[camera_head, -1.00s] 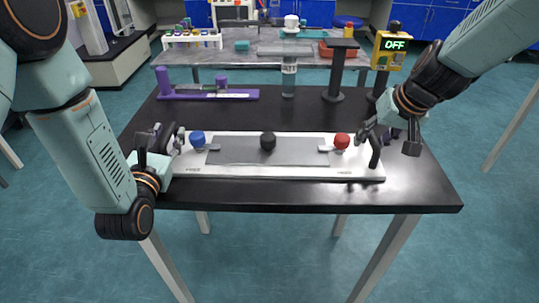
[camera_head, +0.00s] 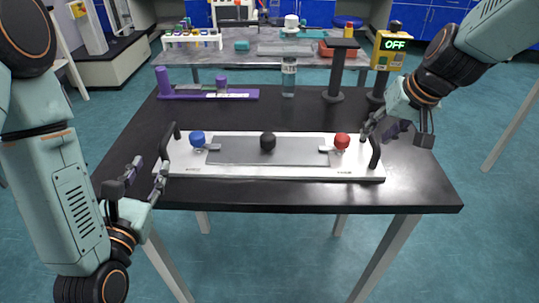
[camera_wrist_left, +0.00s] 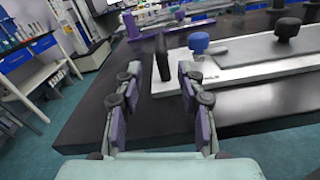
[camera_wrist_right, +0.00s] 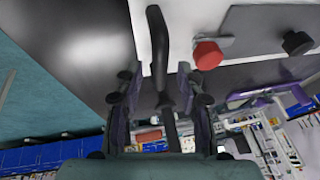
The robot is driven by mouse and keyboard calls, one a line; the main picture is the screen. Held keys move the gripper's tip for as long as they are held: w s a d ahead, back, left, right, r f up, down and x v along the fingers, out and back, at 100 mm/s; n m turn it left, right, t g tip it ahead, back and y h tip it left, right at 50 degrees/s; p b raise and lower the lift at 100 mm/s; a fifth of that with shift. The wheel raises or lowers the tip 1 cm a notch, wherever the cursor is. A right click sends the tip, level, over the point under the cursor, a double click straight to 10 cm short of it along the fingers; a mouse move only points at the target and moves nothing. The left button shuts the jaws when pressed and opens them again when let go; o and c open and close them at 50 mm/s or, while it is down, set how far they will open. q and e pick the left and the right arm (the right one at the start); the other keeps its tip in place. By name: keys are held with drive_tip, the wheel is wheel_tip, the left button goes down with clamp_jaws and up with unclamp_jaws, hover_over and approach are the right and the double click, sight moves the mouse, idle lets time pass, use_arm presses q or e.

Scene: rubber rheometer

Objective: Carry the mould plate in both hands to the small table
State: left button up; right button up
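The mould plate (camera_head: 280,171) is a long white plate with a grey middle and blue, black and red knobs. It lies flat on the black table (camera_head: 420,190). A black handle stands at each end: the left handle (camera_head: 167,150) and the right handle (camera_head: 375,152). My left gripper (camera_head: 147,178) is open and empty, in front of and left of the left handle, which shows beyond its fingertips in the left wrist view (camera_wrist_left: 162,58). My right gripper (camera_head: 398,128) is open, close to the right handle. In the right wrist view this handle (camera_wrist_right: 160,50) appears between the fingers, without visible grip.
A grey table (camera_head: 260,48) with a tube rack and trays is behind. The black table's front right is clear.

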drive_tip(key=v, duration=0.9)
